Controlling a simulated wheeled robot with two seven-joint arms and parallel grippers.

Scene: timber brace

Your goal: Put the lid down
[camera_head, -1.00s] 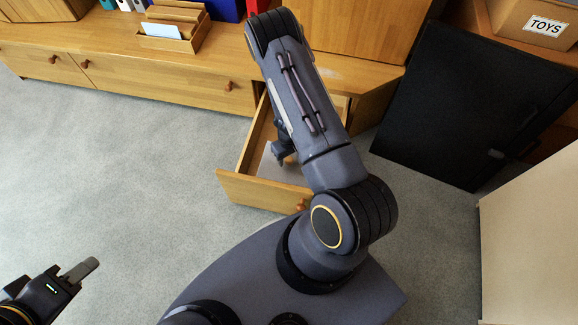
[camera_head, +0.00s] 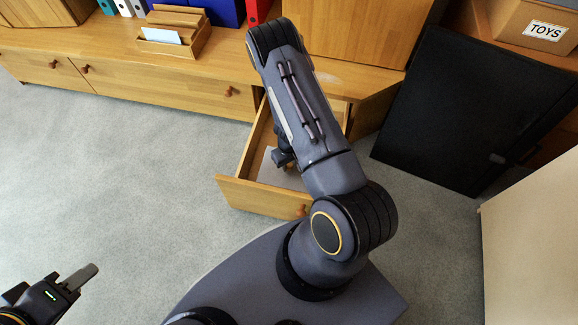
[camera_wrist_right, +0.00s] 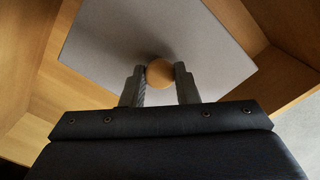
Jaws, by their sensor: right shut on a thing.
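The lid is a flat grey panel (camera_wrist_right: 200,35) with a round wooden knob (camera_wrist_right: 159,73) in the right wrist view. It is inside the open wooden drawer (camera_head: 262,196); a pale part of the lid (camera_head: 268,165) shows in the head view. My right gripper (camera_wrist_right: 159,78) is shut on the knob, one finger on each side. In the head view my right gripper (camera_head: 283,158) is low in the drawer, partly behind my arm. I cannot tell whether the lid touches the drawer's bottom. My left gripper (camera_head: 82,276) is over the floor at lower left, its jaw opening unclear.
The drawer's walls stand close around the lid. A wooden cabinet (camera_head: 170,95) runs along the back, with a letter holder (camera_head: 178,38) on it. A black panel (camera_head: 465,110) and a toys box (camera_head: 535,25) are at the right. The grey floor (camera_head: 130,170) at left is clear.

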